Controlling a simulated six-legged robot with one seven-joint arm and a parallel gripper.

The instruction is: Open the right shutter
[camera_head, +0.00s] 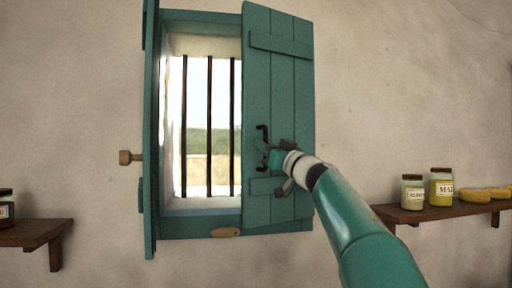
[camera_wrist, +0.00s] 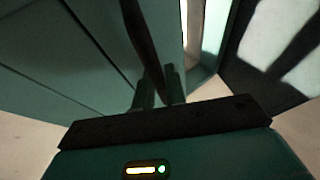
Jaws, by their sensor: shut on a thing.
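The right shutter (camera_head: 279,75) is a teal plank panel with cross battens. It stands at the right side of the window, partly swung out, leaving the barred opening uncovered. Its dark metal handle (camera_head: 263,133) is near the shutter's left edge. My gripper (camera_head: 270,158) is at the handle's lower part and shut on it. In the wrist view, my gripper's fingers (camera_wrist: 158,88) close around the dark handle bar (camera_wrist: 139,35), and the teal planks (camera_wrist: 45,60) fill the left side. The exact finger contact is dark and partly hidden.
The left shutter (camera_head: 150,130) stands open, nearly edge-on, with a wooden knob (camera_head: 126,157) beside it. A wooden piece (camera_head: 226,232) sits on the lower frame. A right shelf (camera_head: 440,212) holds jars and yellow rounds; a left shelf (camera_head: 35,232) holds a jar.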

